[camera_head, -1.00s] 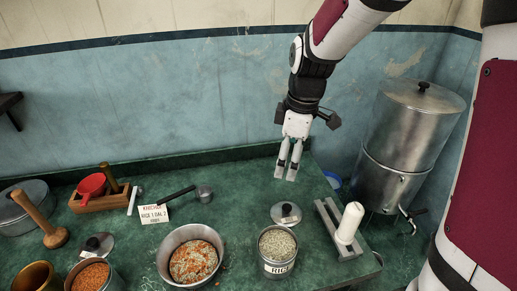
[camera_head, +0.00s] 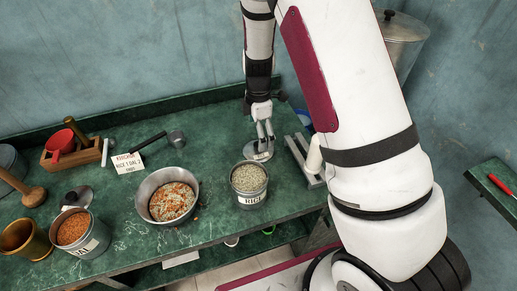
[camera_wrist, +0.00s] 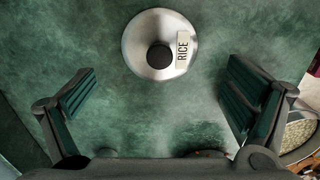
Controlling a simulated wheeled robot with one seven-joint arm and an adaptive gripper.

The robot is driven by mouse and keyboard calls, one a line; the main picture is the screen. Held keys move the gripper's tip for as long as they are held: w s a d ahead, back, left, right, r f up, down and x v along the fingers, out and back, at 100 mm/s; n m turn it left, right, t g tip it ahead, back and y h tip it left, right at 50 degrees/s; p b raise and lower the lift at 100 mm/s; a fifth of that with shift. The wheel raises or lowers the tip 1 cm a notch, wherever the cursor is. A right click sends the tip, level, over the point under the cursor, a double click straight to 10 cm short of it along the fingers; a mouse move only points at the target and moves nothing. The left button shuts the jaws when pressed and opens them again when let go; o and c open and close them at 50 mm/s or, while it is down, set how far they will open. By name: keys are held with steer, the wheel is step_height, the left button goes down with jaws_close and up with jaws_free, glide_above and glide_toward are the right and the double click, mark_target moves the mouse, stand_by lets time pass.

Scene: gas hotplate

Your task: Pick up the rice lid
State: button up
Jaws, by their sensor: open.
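The rice lid (camera_wrist: 146,62) is a round metal lid with a black knob and a label reading RICE. It lies on the green counter, and in the wrist view it sits at the top centre, ahead of the gap between my fingers. In the head view the lid (camera_head: 259,154) is behind the rice tin and partly hidden by my gripper (camera_head: 265,134), which is just above it, fingers pointing down. In the wrist view my gripper (camera_wrist: 160,108) is open and empty, one finger at each side. The open rice tin (camera_head: 251,197) stands in front of the lid.
A metal bowl of mixed grains (camera_head: 167,207) and a dal tin (camera_head: 91,247) stand to the left. A large metal container (camera_head: 401,30) is partly hidden behind my arm.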

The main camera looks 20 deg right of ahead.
mark_target(250, 151)
steer(key=shift+f+p, duration=0.4)
steer(key=shift+f, duration=2.65)
steer(key=c, duration=1.9)
